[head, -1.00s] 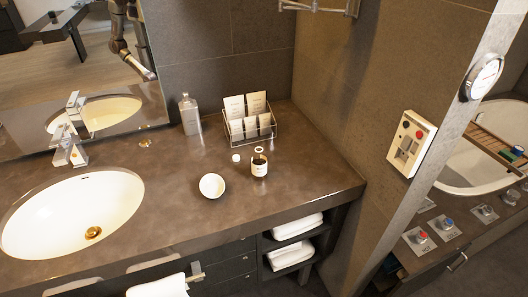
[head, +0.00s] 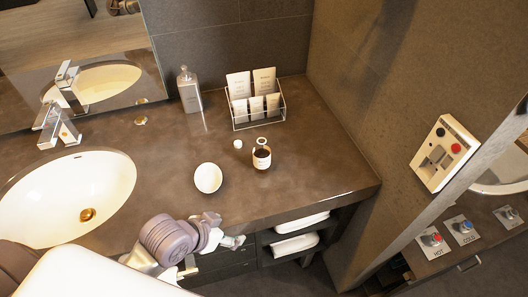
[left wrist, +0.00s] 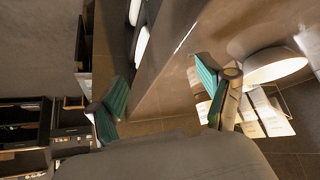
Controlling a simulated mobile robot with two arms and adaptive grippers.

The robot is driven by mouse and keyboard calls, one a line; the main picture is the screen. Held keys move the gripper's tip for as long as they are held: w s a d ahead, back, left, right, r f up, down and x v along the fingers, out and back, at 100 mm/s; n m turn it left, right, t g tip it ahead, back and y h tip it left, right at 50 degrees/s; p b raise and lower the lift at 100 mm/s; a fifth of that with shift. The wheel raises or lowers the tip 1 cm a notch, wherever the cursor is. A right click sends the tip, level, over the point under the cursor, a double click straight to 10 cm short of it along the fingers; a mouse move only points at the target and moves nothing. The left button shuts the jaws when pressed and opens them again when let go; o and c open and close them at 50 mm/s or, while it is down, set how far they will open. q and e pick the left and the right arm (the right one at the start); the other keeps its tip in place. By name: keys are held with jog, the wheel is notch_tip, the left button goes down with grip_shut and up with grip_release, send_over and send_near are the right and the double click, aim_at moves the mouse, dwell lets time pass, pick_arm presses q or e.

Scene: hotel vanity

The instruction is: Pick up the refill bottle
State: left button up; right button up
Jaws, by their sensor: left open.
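A small dark bottle with a white label, likely the refill bottle (head: 262,157), stands upright on the brown counter (head: 310,165) in the head view. A pale ring stands just behind it and a small white cap (head: 238,144) lies to its left. My left gripper (head: 238,242) is at the counter's front edge, nearer to me than the bottle and apart from it. In the left wrist view its green-padded fingers (left wrist: 158,72) are spread with nothing between them. I cannot clearly make out the bottle in that view. My right gripper is not in view.
A grey pump dispenser (head: 189,92) and a wire rack of packets (head: 257,105) stand behind. The sink (head: 65,195) is at left. White towels (head: 297,245) lie on shelves below. The counter right of the bottle is clear.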

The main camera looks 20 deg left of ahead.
aim_at(256, 153)
pick_arm(q)
jog(key=w+r, duration=0.1)
jog(key=w, duration=0.1)
jog(key=w+r+m+t+h, duration=0.1)
jog(key=w, duration=0.1)
jog(key=w+a+r+t+h, duration=0.1)
jog(key=w, duration=0.1)
jog(key=shift+a+r+m, duration=0.1)
jog(key=shift+r+m, duration=0.2)
jog(key=w+a+r+t+h, duration=0.2)
jog(key=w+a+r+t, duration=0.1)
jog(key=w+r, duration=0.35)
jog(key=p+x, duration=0.1)
jog(key=x, duration=0.7)
jog(key=shift+f, duration=0.15)
jog(key=shift+p+x, duration=0.5)
jog(key=shift+x, duration=0.3)
jog(key=p+x, duration=0.1)
jog(key=x, duration=0.3)
jog(key=shift+f, duration=0.25)
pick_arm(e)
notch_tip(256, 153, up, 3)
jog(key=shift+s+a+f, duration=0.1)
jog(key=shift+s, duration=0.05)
pick_arm(q)
jog(key=shift+a, duration=0.1)
jog(key=shift+c, duration=0.2)
jog(key=c, duration=1.3)
